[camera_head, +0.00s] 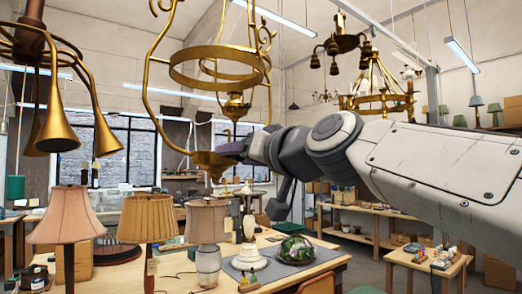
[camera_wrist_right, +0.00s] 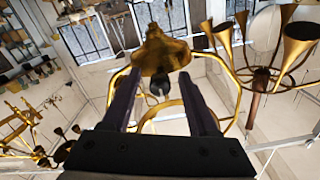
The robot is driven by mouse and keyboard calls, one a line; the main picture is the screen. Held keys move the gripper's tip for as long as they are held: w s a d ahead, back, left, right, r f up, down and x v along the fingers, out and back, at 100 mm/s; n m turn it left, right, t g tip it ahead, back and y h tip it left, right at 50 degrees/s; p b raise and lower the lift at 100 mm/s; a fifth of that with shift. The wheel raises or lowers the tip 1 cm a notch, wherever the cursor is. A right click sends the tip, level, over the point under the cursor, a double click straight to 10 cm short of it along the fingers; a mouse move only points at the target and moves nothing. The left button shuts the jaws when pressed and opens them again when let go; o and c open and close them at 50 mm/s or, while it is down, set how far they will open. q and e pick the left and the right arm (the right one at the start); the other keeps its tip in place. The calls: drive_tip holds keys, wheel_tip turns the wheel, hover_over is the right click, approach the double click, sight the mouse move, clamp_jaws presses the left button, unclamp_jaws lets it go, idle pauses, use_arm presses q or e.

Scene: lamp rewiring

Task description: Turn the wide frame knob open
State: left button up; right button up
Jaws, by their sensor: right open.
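The wide frame (camera_head: 148,60), a brass hanging lamp frame with a ring, hangs in the upper middle of the head view. Its arms meet below at a flared brass piece (camera_head: 211,160), which also shows in the wrist view (camera_wrist_right: 160,52). My right gripper (camera_head: 232,151) reaches in from the right at this piece, partly overlapping it. In the wrist view, its two dark fingers (camera_wrist_right: 158,80) are apart, with the brass piece just beyond the tips. A small dark round part shows between the fingers; I cannot tell whether it is the knob. Contact is unclear. My left gripper is out of view.
A brass fixture with horn-shaped arms (camera_head: 61,130) hangs at the left. Shaded lamps (camera_head: 147,220) and a green stained-glass shade (camera_head: 296,249) stand on the workbench (camera_head: 318,262) below. A brass chandelier (camera_head: 385,100) hangs behind my right arm.

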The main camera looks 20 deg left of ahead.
clamp_jaws()
drive_tip(key=shift+m, duration=0.3)
drive_tip(key=m, duration=0.3)
drive_tip(key=shift+m, duration=0.3)
drive_tip(key=m, duration=0.4)
drive_tip(key=shift+m+p, duration=0.3)
drive_tip(key=shift+p, duration=0.1)
drive_tip(key=m+p, duration=0.1)
drive_tip(key=m, duration=0.3)
drive_tip(key=shift+m, duration=0.3)
drive_tip(key=shift+m+p, duration=0.5)
drive_tip(key=shift+m, duration=1.7)
drive_tip(key=shift+f, duration=0.1)
